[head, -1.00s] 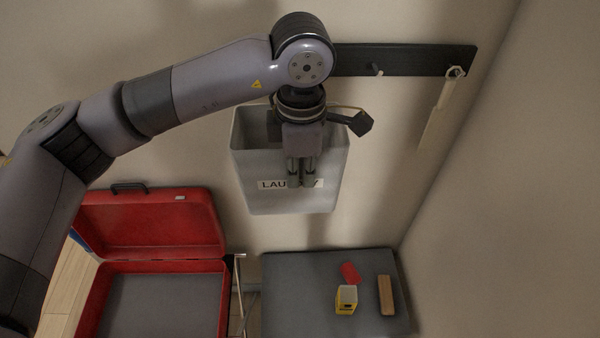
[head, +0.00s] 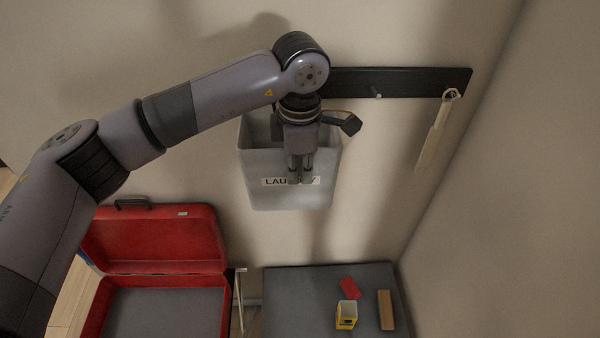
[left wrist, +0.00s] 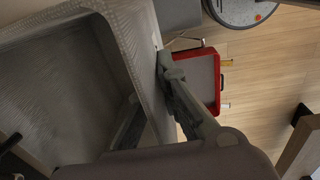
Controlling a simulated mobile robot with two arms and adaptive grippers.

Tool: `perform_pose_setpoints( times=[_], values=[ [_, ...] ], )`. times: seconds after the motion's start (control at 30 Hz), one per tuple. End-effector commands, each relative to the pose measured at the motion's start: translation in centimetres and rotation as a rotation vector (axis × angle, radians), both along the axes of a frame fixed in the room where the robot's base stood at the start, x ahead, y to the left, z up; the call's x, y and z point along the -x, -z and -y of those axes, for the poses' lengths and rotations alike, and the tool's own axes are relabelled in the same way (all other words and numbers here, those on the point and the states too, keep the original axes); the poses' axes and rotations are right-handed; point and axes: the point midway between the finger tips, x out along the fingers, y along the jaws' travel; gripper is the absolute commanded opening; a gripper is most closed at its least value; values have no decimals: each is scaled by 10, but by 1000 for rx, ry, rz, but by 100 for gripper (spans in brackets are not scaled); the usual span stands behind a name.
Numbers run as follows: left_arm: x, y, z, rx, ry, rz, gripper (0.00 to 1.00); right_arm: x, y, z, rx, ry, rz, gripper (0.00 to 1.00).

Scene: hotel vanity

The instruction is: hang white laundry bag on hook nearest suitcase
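The white laundry bag (head: 262,150), a stiff open-topped bag with a LAUNDRY label, hangs in the air before the wall. My left gripper (head: 300,182) points down at its front; its fingers cover part of the label. In the left wrist view, the bag's wall (left wrist: 125,25) passes between one finger inside and one outside, so the gripper looks shut on it. The black hook rail (head: 410,83) is behind and above. Its middle hook (head: 378,96) is free; my arm hides the rail's left end, on the suitcase side. The red suitcase (head: 150,240) lies open at lower left.
A pale long-handled item (head: 435,135) hangs from the rail's right hook. A grey-topped surface (head: 290,300) below holds a yellow box (head: 347,315), a red item (head: 349,287) and a wooden block (head: 386,310). A side wall closes the right.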

Motion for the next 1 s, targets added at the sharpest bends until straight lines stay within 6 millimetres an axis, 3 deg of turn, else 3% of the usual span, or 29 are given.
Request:
perform_pose_setpoints(
  times=[0.2, 0.43, 1.0],
  values=[
    [-13, 0, -1, -1, -2, -1, 0, 0, -5, 0, 0, 0, 0, 25],
    [-24, 10, -1, -2, -1, 1, 0, 0, 11, 0, 0, 0, 0, 25],
    [-26, 10, 0, -1, 0, 0, 0, 0, 17, 0, 0, 0, 0, 25]
  ],
)
